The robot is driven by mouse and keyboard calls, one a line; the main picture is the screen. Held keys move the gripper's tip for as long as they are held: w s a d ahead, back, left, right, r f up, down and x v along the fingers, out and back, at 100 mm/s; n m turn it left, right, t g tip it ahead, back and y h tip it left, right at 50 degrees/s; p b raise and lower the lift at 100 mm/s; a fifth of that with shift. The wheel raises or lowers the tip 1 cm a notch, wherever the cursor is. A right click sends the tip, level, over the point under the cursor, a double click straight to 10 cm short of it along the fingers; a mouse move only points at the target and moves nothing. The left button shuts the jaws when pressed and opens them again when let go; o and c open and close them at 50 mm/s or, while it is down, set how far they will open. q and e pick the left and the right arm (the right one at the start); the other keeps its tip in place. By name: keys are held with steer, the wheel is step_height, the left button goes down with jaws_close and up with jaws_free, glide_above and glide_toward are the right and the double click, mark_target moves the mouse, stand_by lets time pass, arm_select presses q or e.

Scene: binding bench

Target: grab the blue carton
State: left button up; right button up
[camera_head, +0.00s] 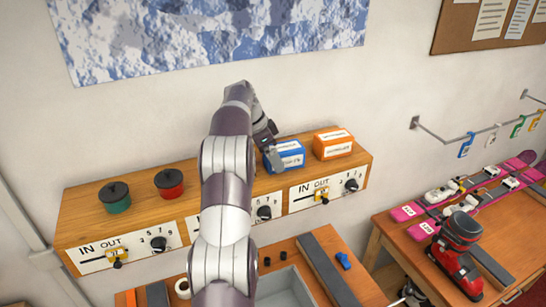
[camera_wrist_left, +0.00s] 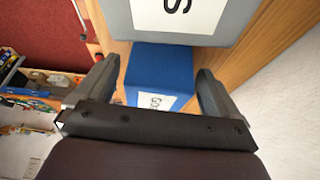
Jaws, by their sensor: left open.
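The blue carton (camera_head: 287,157) with a white label stands on the wooden shelf unit, left of the orange carton. My left gripper (camera_head: 268,138) is at its upper left side in the head view. In the left wrist view, the blue carton (camera_wrist_left: 155,68) shows between the two spread fingers of my left gripper (camera_wrist_left: 158,72). The gripper is open, and I cannot tell whether a finger touches the carton. My left arm hides part of the shelf in the head view. My right gripper is not in view.
An orange carton (camera_head: 333,144) stands close to the right. A grey carton (camera_wrist_left: 190,28) shows beyond the blue one in the wrist view. The wall is behind.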

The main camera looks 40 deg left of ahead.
arm_select(q)
steer(key=shift+x, duration=0.8)
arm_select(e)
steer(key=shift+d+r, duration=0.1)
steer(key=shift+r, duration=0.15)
arm_select(q)
steer(key=c, duration=1.1)
steer(key=shift+s+d, duration=0.1)
steer(key=shift+d, duration=0.1)
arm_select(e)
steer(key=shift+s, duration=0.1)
